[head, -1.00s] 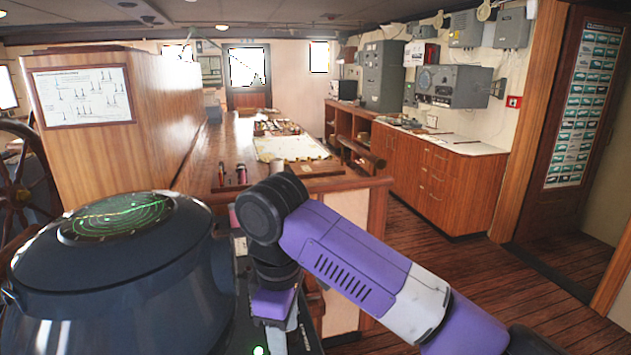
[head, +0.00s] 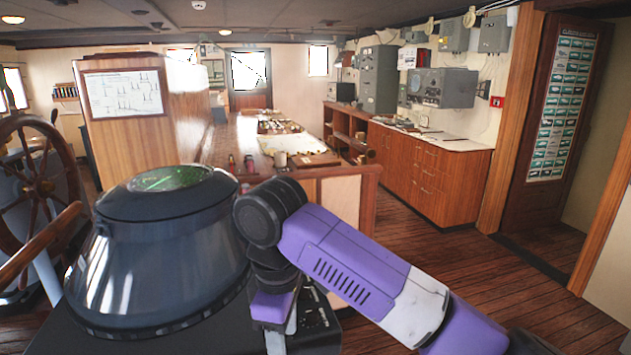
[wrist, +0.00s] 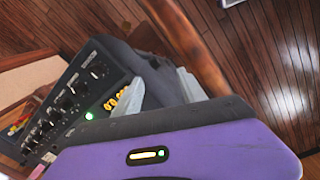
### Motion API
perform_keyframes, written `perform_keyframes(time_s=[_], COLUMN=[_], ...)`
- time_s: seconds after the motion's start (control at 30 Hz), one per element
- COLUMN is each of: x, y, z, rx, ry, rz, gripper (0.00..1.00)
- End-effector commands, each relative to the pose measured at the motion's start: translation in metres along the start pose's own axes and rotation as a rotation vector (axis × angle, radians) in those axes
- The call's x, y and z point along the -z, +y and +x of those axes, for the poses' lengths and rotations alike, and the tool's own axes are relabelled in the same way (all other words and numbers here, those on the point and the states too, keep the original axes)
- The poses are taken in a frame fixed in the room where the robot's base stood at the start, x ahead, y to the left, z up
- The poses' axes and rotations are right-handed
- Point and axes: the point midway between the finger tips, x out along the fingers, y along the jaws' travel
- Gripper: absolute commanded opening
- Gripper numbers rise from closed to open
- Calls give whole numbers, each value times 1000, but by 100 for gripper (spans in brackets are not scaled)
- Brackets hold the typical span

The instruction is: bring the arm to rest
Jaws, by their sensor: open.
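My purple and grey arm reaches in from the lower right of the head view. It bends at a dark joint and points down just right of the dark radar console (head: 160,255). My gripper shows in the wrist view (wrist: 168,88) with its two grey fingers apart and nothing seen between them. In the head view the fingers run towards the bottom edge and their tips cannot be made out. In the wrist view a black panel with knobs (wrist: 62,110) lies beyond and left of the fingers; I cannot tell whether they touch it.
A wooden ship's wheel (head: 35,170) stands at the left. A long chart counter (head: 320,180) lies ahead, with papers and small items on it. Wooden cabinets (head: 425,175) line the right wall. The plank floor (head: 440,250) between counter and cabinets is clear.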

Motion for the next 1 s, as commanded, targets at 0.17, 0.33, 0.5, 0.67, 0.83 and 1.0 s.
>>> perform_keyframes(time_s=[0.17,0.33,0.5,0.67,0.83,1.0], x=[10,27,53,85,123,153], y=[4,13,25,32,28,17], z=[0,-3,-17,-32,-43,-55], rx=[-16,-62,-137,-206,-252,-272], ry=[40,111,221,378,594,845], rz=[17,33,43,53,78,133], gripper=[48,48,48,48,48,48])
